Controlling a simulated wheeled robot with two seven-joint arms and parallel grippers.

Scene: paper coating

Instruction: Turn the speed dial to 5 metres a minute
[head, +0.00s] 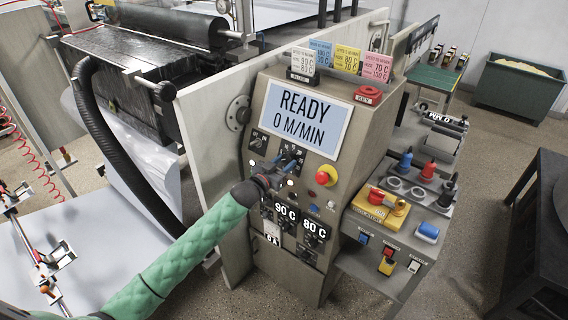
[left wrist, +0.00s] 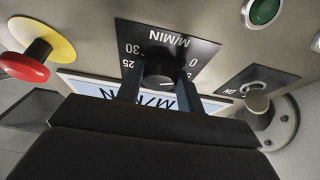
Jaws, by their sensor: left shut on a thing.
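The speed dial (left wrist: 160,72) is a dark knob on a black plate marked M/MIN, with 0, 5, 25 and 30 readable. It appears upside down in the left wrist view. My left gripper (left wrist: 159,92) is shut on the dial, one finger on each side. In the head view, my left gripper (head: 283,162) reaches the console from the lower left and hides most of the dial. The console display (head: 304,115) reads READY and 0 M/MIN. The dial's exact pointer position is hard to read. My right gripper is not in view.
A red stop button on yellow (head: 326,175) is right of the dial. A smaller knob (head: 258,143) is to its left. Temperature readouts of 90 C (head: 286,211) and 80 C (head: 315,225) are below.

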